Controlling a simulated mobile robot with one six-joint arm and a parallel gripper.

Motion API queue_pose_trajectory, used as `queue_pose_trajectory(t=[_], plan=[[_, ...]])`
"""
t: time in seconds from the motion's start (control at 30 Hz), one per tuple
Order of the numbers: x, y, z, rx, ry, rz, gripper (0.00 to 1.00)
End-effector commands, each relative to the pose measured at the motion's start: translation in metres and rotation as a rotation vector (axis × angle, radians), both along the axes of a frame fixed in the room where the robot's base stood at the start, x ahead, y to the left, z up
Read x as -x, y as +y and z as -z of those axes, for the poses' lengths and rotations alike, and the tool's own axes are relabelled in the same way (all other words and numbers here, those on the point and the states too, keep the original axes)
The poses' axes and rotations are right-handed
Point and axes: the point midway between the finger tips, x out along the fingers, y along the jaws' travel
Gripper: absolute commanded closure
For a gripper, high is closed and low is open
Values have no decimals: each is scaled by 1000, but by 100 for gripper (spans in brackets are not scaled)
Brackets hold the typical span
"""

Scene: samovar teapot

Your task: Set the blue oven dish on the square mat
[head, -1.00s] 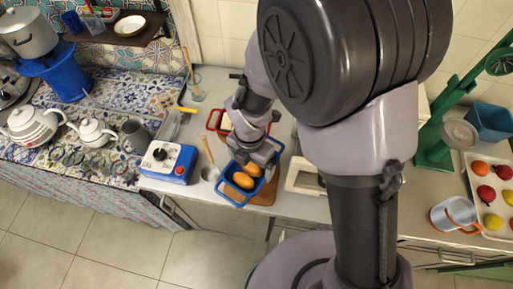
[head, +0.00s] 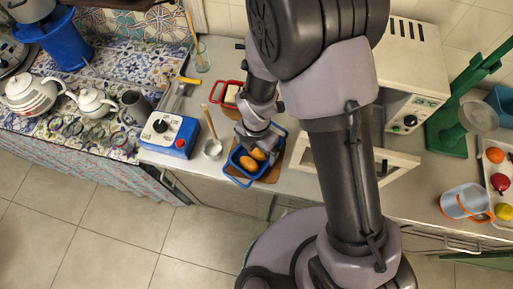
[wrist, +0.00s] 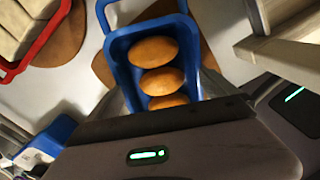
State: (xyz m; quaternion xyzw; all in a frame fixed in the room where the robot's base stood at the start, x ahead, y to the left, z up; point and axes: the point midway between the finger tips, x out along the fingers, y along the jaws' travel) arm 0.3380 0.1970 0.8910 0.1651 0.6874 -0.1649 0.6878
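The blue oven dish (head: 235,170) holds several orange-brown oval pieces (head: 257,154). It is over a brown mat (head: 272,173), which shows past the dish's right side in the head view. Whether the dish touches the mat I cannot tell. The wrist view shows the dish (wrist: 118,50) with brown mat (wrist: 207,55) on both sides.
A red dish (head: 222,92) with pale blocks stands behind. A metal cup (head: 212,149) and a blue-white box (head: 168,135) are to the left. A white oven (head: 412,80) with its door (head: 400,165) open is to the right. The counter's front edge is close.

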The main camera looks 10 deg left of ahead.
Motion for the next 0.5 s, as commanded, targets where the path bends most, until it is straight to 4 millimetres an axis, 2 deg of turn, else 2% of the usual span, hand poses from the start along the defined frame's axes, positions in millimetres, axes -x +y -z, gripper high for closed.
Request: queue_pose_trajectory(t=[0.27,0.37,0.5], plan=[[0,0,-6,0,0,0,0],[-1,0,-26,-2,-3,0,0],[-1,1,-70,-3,-4,0,0]])
